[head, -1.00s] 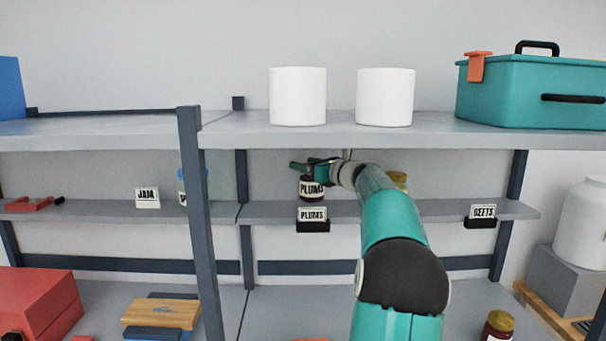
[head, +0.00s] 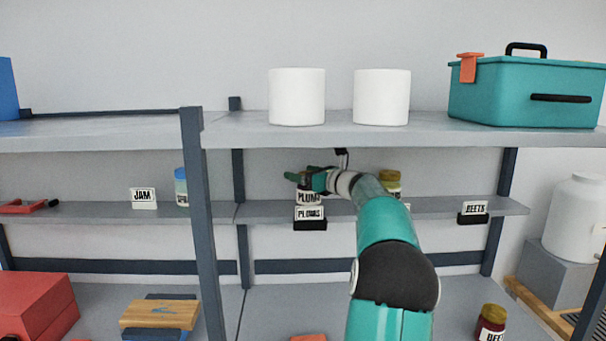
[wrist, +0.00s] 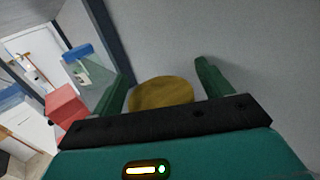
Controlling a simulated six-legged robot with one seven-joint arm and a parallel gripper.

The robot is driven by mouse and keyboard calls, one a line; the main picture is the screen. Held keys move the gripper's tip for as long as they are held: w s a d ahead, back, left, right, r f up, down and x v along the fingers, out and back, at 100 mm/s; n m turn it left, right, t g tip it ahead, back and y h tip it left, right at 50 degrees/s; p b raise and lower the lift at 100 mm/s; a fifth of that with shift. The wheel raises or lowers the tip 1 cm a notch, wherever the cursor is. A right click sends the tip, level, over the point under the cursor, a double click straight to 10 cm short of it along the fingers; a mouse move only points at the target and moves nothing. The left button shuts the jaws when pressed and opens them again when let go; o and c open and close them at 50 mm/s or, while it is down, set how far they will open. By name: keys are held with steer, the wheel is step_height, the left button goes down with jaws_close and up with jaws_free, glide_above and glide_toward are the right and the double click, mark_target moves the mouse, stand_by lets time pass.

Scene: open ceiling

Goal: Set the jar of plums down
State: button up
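The plums jar (head: 308,198) stands upright on the middle shelf, directly behind the PLUMS sign (head: 310,214), which hides its base. Whether its bottom fully touches the shelf cannot be seen. My gripper (head: 309,178) reaches in from the right at the height of the lid and covers most of it in the head view. In the wrist view, the yellow lid (wrist: 161,93) sits between the two green fingers of my gripper (wrist: 164,72). A gap shows at the right finger and a very narrow one at the left, so the gripper looks open around the jar.
A yellow-lidded jar (head: 390,183) stands right of my arm on the same shelf. The BEETS sign (head: 474,208) is farther right. The upper shelf (head: 400,135), holding two white cylinders (head: 297,97) and a teal box (head: 525,92), hangs above my gripper. A dark post (head: 200,220) stands left.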

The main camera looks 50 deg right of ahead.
steer(key=shift+s+r, duration=0.1)
steer(key=shift+r, duration=0.1)
steer(key=s, duration=1.1)
steer(key=shift+s+a, duration=0.35)
steer(key=shift+a, duration=0.05)
steer(key=shift+a, duration=0.1)
